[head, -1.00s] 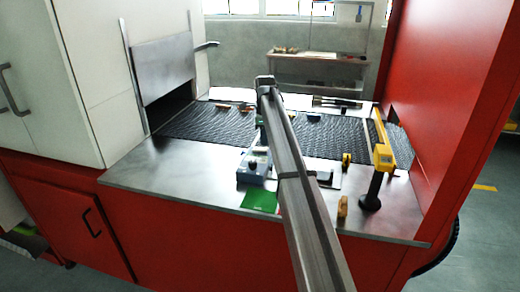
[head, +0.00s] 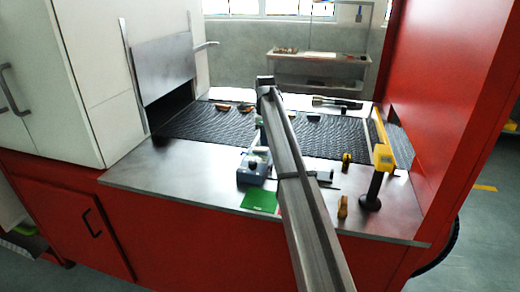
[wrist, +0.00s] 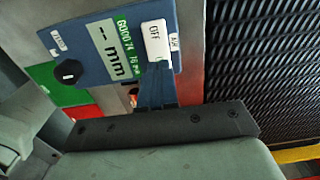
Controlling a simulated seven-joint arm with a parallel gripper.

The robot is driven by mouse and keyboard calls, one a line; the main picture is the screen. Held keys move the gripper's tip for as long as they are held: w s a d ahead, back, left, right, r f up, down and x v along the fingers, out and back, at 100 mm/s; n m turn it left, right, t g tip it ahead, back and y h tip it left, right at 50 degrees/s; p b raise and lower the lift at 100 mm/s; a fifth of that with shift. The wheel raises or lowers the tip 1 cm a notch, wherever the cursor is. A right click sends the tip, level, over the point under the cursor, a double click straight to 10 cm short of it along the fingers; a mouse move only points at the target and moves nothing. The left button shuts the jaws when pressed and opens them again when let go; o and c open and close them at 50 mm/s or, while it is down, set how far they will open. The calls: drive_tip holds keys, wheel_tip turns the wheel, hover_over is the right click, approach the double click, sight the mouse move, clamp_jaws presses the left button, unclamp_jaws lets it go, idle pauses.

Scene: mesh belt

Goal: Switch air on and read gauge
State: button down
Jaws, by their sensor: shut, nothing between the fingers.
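The blue gauge box (head: 254,167) sits on the steel ledge in front of the belt. It fills the top of the wrist view (wrist: 100,40), with a green display (wrist: 112,48) showing dashes and "mm". A white switch (wrist: 155,38) marked OFF is at its right end, beside a small AIR label. A black knob (wrist: 69,72) is at its left. My gripper (wrist: 156,72) is shut and empty, its tips at the switch's near end; whether they touch it I cannot tell.
A black mesh belt (head: 205,127) runs behind the ledge, with several small parts on it. A green pad (head: 260,201) lies in front of the box. A yellow device on a black post (head: 376,180) and small yellow pieces stand to the right. The ledge's left part (head: 170,175) is clear.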

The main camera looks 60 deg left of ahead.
sight(265, 149)
drive_tip(key=shift+f, duration=0.9)
idle(0.7)
drive_tip(key=shift+r, duration=3.5)
